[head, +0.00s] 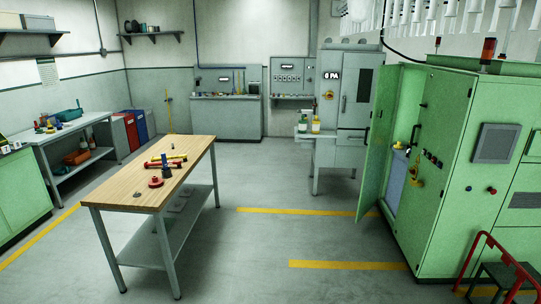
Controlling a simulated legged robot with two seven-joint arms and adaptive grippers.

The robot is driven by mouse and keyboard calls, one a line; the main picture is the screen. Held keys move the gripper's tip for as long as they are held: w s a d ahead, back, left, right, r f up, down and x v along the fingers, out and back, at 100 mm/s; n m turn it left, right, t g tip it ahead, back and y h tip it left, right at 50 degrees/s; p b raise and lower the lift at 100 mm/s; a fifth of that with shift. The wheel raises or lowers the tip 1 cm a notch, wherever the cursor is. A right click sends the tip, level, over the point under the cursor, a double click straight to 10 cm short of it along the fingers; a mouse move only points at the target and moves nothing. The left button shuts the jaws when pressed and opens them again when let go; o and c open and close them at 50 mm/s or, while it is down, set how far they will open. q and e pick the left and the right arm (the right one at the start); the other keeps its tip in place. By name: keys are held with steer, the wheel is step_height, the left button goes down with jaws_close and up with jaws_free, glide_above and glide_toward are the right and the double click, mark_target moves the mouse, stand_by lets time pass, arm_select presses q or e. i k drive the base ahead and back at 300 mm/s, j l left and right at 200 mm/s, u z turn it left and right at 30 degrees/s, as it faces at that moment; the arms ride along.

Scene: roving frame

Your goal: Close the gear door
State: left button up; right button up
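A tall green machine cabinet (450,160) stands at the right. Its green door (376,145) at the left side stands open, swung out toward the room. A control panel with a dark screen (495,143) and small buttons is on the cabinet's front. I cannot tell for sure that this door is the gear door; no label on it is readable. Neither of my grippers is in view.
A wooden-topped workbench (130,188) with tools stands left of centre. A grey cabinet (350,98) is behind the green door. A step stool with a red rail (505,262) stands at the lower right. The floor between bench and green machine is clear, with yellow lines (300,211).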

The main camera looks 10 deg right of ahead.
mark_target(388, 76)
steer(key=i+z, duration=0.1)
steer(key=i, duration=2.1)
steer(key=i+z, duration=0.15)
steer(key=i, duration=0.35)
steer(key=i+j+z, duration=0.15)
steer(key=i, duration=0.35)
steer(key=i+j+z, duration=0.15)
steer(key=i, duration=0.35)
steer(key=i+j+z, duration=0.15)
steer(key=i, duration=0.35)
steer(key=i+j+z, duration=0.2)
steer(key=i+z, duration=0.2)
steer(key=i+j+z, duration=0.25)
steer(key=z, duration=0.2)
steer(key=i+j+z, duration=0.25)
steer(key=j+z, duration=0.15)
steer(key=i+j+z, duration=0.15)
steer(key=j+z, duration=0.25)
steer(key=j, duration=0.2)
